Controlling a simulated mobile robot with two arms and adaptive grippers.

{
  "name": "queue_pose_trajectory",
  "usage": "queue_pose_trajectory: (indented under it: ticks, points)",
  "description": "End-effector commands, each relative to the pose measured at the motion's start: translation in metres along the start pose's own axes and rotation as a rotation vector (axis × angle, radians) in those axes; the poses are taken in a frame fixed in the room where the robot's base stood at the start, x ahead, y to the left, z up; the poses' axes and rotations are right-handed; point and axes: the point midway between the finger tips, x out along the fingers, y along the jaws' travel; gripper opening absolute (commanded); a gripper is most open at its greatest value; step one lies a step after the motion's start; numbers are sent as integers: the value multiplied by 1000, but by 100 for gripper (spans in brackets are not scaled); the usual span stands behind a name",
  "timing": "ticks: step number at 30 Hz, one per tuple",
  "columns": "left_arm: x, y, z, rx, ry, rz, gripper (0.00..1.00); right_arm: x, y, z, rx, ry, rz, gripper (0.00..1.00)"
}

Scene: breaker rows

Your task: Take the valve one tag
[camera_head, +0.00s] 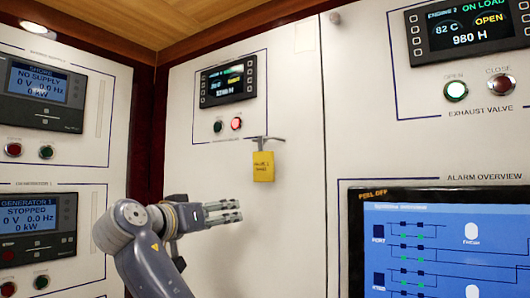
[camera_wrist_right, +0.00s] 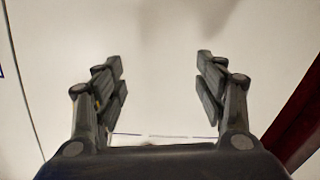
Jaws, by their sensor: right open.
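A yellow tag (camera_head: 263,167) hangs from a grey handle (camera_head: 264,139) on the white middle panel, below a small display. Its lettering is too small to read surely. My right gripper (camera_head: 222,211) is left of the tag and lower in the head view, pointing right, apart from it. In the right wrist view its two fingers (camera_wrist_right: 160,70) are wide apart with nothing between them. A small yellow patch beside the left finger there may be the tag, mostly hidden. My left gripper is not in view.
The middle panel has a display (camera_head: 229,81) and a red lamp (camera_head: 236,123). Generator panels (camera_head: 36,225) stand on the left wall. An alarm screen (camera_head: 445,245) and an exhaust valve panel (camera_head: 480,118) are at the right. The wall below the tag is bare.

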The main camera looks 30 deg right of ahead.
Motion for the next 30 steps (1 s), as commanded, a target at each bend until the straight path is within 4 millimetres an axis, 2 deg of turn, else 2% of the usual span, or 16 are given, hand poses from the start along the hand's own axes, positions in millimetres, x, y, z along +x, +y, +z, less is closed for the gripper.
queue_pose_trajectory:
  ticks: [1, 3, 6, 9, 11, 18, 25, 30]
  points:
    - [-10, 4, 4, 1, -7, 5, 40, -16, 32, -35, 74, 13, 34, 65]
    - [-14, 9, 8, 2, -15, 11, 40, -32, 66, -60, 158, 19, 76, 65]
    - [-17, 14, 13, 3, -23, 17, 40, -49, 98, -80, 240, 20, 114, 65]
    - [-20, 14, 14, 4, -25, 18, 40, -54, 114, -87, 279, 19, 133, 65]
    - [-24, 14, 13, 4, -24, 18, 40, -48, 118, -89, 287, 18, 138, 65]
    - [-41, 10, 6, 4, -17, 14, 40, -12, 122, -90, 284, 19, 137, 65]
    - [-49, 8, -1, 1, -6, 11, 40, 3, 122, -89, 283, 20, 134, 65]
    - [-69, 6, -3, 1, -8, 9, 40, 22, 121, -92, 281, 19, 136, 65]
